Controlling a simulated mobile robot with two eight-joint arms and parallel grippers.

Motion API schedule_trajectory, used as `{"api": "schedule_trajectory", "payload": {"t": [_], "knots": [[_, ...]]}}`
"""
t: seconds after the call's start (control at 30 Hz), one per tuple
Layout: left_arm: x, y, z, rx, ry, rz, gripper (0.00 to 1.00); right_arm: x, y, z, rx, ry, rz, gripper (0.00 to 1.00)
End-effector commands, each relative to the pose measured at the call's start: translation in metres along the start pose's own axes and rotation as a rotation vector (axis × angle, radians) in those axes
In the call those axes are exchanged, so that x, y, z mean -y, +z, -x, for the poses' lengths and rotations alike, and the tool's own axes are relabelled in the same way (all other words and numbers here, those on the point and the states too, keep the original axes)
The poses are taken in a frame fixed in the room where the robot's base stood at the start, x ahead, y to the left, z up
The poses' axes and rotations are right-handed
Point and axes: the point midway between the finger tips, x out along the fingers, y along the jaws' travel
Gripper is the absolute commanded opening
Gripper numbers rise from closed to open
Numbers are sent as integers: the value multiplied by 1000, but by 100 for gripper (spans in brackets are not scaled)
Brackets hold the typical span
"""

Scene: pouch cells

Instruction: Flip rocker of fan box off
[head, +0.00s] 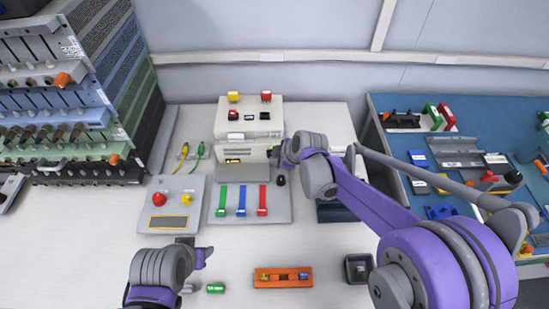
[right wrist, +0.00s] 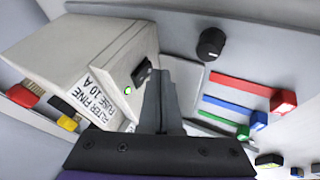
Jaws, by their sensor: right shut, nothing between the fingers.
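A cream box (head: 222,128) stands at the back of the bench, presumably the fan box. In the right wrist view the box (right wrist: 85,50) carries a "FILTER FINE / FUSE 10 A" label, a small lit indicator (right wrist: 127,90) and a black rocker (right wrist: 141,76) on one face. My right gripper (head: 276,156) is at the box's right front; its shut, empty fingers (right wrist: 160,85) are close beside the rocker. Contact and the rocker's tilt cannot be told. My left gripper (head: 202,256) is low over the front of the bench, away from the box; its jaw opening is unclear.
A grey panel (head: 250,212) with green, blue and red levers and a black knob (right wrist: 211,43) lies before the box. A panel (head: 188,190) with a red button is left. An orange holder (head: 283,277) and black tray (head: 358,267) are in front. A blue table (head: 395,105) stands right.

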Motion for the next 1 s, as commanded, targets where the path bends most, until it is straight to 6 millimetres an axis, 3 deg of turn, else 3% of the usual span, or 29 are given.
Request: {"api": "schedule_trajectory", "payload": {"t": [0.53, 1.0], "knots": [[0, 4, -5, 2, 0, 0, 50, -4, 2, -7, -10, 47, 18, 0], [0, -2, 2, -1, 0, 0, 50, -10, -3, 3, -9, 45, 17, 0]]}}
